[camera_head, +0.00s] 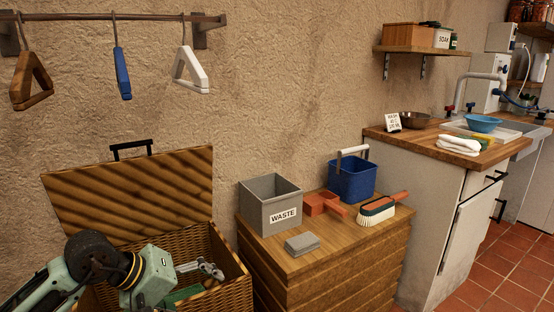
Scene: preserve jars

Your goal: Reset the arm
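My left arm comes in from the lower left. Its gripper (208,270) is low over the open wicker basket (236,282), inside or just above its opening. The metallic fingers point right and are small and partly behind my own wrist, so I cannot tell whether they are open or shut. I see nothing clearly held in them. Something green (184,294) shows in the basket beneath the gripper, partly hidden by my arm. My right gripper is not in view.
The raised lid (130,195) stands behind my arm. Hangers (190,70) hang above.

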